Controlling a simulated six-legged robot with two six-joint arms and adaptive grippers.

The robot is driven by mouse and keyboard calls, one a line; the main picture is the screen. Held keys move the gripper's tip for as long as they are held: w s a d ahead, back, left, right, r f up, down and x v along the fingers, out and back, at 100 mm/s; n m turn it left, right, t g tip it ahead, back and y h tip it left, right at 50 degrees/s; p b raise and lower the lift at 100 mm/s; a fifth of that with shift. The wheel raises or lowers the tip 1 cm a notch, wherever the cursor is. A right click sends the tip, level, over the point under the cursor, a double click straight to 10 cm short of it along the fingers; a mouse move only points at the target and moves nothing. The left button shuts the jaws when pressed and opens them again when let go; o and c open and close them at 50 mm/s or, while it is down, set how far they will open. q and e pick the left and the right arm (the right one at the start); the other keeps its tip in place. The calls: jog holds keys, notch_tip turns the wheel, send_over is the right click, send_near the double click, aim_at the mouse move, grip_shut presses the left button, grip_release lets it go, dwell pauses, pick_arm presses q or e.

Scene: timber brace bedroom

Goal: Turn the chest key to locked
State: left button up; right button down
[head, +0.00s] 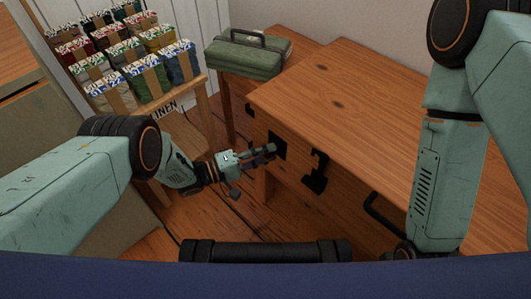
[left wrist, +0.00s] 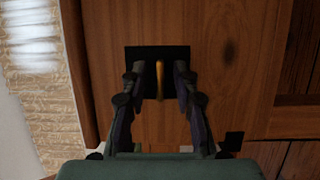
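The wooden chest (head: 345,97) stands ahead with its front facing me. A black lock plate (head: 278,145) is on the left part of its front; it also shows in the left wrist view (left wrist: 140,53). The brass key (left wrist: 160,80) sticks out from the plate, its narrow edge toward the wrist camera. My left gripper (head: 268,151) is at the plate. In the left wrist view its fingers (left wrist: 160,84) are open on both sides of the key, with a gap on each side. The key cannot be made out in the head view. My right gripper is out of view.
A black latch (head: 316,172) and a black handle (head: 382,214) stick out of the chest front, right of the plate. A green case (head: 245,57) sits at the back. A rack of labelled bundles (head: 125,55) stands at left. The chest top is clear.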

pick_arm(q)
jog(key=shift+a, duration=0.1)
jog(key=v, duration=1.1)
jog(key=shift+s+a, duration=0.2)
jog(key=shift+a, duration=0.15)
